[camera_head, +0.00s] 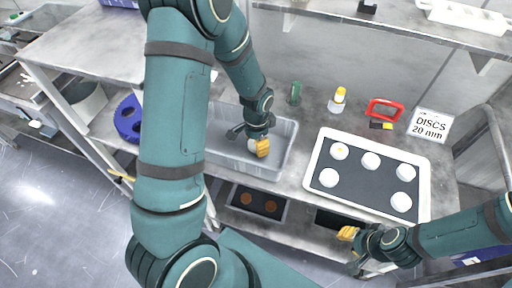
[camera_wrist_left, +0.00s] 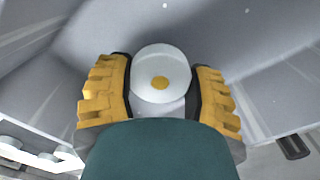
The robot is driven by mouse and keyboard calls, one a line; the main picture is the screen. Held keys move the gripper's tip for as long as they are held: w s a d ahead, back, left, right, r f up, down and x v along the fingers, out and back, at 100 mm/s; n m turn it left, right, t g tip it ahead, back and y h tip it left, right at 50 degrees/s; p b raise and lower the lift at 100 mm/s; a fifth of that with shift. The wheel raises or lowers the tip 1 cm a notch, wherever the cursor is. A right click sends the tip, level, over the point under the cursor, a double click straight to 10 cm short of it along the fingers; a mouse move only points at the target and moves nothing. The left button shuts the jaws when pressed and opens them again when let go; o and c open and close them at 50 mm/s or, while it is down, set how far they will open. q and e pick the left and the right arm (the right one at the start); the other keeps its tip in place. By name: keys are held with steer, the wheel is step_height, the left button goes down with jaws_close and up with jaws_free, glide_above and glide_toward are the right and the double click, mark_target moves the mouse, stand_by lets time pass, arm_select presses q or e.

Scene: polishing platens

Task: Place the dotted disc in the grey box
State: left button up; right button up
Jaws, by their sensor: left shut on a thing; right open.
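A white disc with a yellow dot (camera_wrist_left: 160,75) is between the yellow-padded fingers of my left gripper (camera_wrist_left: 160,95). In the head view the left gripper (camera_head: 260,147) is shut on this disc (camera_head: 252,146), over the interior of the grey box (camera_head: 284,150). I cannot tell if the disc touches the box floor. My left arm hides the box's left part. My right gripper (camera_head: 351,250) is open and empty in front of the tray.
Several plain white discs (camera_head: 370,160) lie on the tray. A blue holder (camera_head: 127,118) is at left; an upper shelf (camera_head: 400,28) overhangs the back.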

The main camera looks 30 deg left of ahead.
arm_select(q)
step_height(320, 180, down, 3)
steer(key=shift+w+r, duration=0.1)
steer(key=shift+r, duration=0.1)
steer(key=shift+b, duration=0.3)
steer(key=o, duration=1.2)
steer(key=shift+f, duration=0.15)
steer(key=shift+r, duration=0.3)
step_height(320, 180, up, 12)
steer(key=shift+f+p, duration=0.1)
steer(key=shift+p, duration=1.15)
